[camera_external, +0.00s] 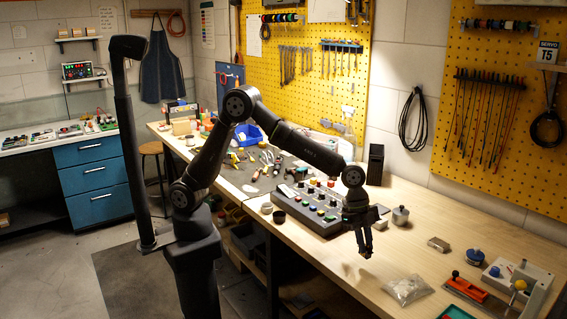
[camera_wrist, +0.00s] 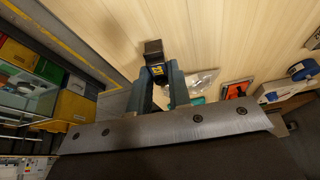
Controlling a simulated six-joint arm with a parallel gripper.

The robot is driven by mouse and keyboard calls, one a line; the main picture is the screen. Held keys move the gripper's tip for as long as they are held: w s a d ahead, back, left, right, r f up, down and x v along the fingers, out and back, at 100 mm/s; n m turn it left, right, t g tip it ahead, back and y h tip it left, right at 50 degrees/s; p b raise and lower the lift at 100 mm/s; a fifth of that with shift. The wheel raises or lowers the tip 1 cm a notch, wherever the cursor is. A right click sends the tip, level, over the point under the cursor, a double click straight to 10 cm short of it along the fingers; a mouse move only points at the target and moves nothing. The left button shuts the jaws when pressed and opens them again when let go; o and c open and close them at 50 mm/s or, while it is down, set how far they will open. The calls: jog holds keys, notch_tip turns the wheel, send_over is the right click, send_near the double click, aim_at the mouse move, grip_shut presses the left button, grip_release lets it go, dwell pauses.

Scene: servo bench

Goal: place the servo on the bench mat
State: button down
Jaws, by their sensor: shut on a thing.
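My gripper (camera_wrist: 158,76) also shows in the wrist view, one finger on each side of the servo. The dark grey bench mat (camera_external: 262,184) lies farther left on the bench, with several tools on it.
A control box (camera_external: 315,207) with coloured knobs stands between my gripper and the mat. A clear plastic bag (camera_external: 408,290) lies right of my gripper. A red tray (camera_external: 466,289) and a white fixture (camera_external: 515,280) are farther right. Bare wood surrounds the bag.

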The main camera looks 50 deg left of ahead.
aim_at(363, 255)
notch_tip(363, 255, down, 4)
jog(key=shift+s+r, duration=0.1)
jog(key=shift+r, duration=0.05)
jog(key=v, duration=0.2)
jog(key=shift+a+r, duration=0.1)
jog(key=shift+r, duration=0.15)
jog(key=shift+s+a+r, duration=0.15)
jog(key=shift+a+r, duration=0.05)
jog(key=shift+r, duration=0.5)
